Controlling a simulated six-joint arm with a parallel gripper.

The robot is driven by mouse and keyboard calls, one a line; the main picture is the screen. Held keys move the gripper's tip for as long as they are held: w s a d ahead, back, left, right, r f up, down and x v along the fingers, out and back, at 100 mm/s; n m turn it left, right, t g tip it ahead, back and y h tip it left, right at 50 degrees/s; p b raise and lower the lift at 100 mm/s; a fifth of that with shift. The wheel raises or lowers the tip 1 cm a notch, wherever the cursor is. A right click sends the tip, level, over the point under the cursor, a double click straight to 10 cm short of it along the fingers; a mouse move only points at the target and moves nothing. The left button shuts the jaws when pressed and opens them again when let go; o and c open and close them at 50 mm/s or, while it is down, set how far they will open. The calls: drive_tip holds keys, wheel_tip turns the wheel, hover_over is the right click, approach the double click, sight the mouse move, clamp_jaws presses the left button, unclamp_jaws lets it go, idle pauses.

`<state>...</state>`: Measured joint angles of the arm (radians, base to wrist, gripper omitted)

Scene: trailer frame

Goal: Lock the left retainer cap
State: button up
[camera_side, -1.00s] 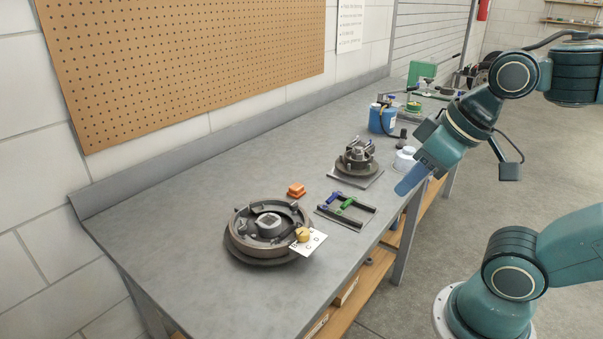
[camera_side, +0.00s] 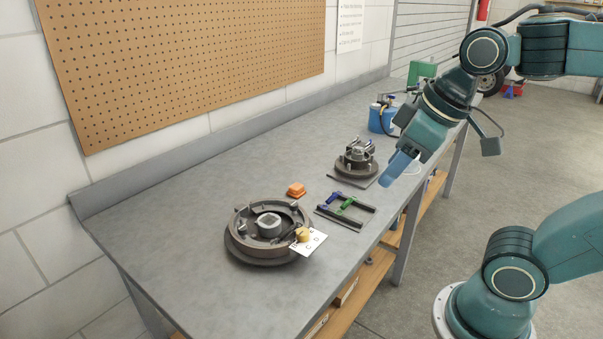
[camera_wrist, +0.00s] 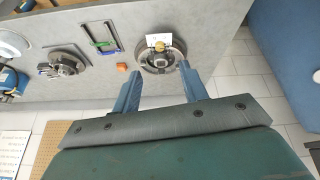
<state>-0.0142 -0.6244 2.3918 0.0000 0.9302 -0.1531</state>
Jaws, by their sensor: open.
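No part can be made out for certain as the left retainer cap. A large round drum assembly (camera_side: 236,246) lies on the bench, with a raised hub in its middle and small parts around its ring. A gold knob (camera_side: 302,235) sits on a white lettered card (camera_side: 313,243) at its right front edge. The wrist view also shows the drum (camera_wrist: 147,64), gold knob (camera_wrist: 158,45) and card (camera_wrist: 152,38). My gripper (camera_side: 388,178) is open and empty, above the bench's front edge, well right of the drum. Its two fingers (camera_wrist: 159,70) frame the drum from afar.
An orange block (camera_side: 296,190) sits behind the drum. Blue- and green-handled clamps (camera_side: 346,206) lie on a plate to its right. A smaller hub assembly (camera_side: 356,162) and a blue container (camera_side: 381,118) stand farther right. The bench left of the drum (camera_side: 160,220) is clear.

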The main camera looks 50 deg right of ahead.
drive_tip(key=w+a+r+n+g, duration=0.1)
drive_tip(key=w+r+n, duration=0.1)
drive_tip(key=w+n, duration=0.45)
drive_tip(key=n+g, duration=0.4)
drive_tip(key=n, duration=0.7)
hover_over(242, 227)
wheel_tip(242, 227, down, 11)
drive_tip(key=shift+r, duration=0.15)
drive_tip(key=shift+f, duration=0.2)
wheel_tip(242, 227, down, 13)
drive_tip(key=shift+f, duration=0.2)
clamp_jaws()
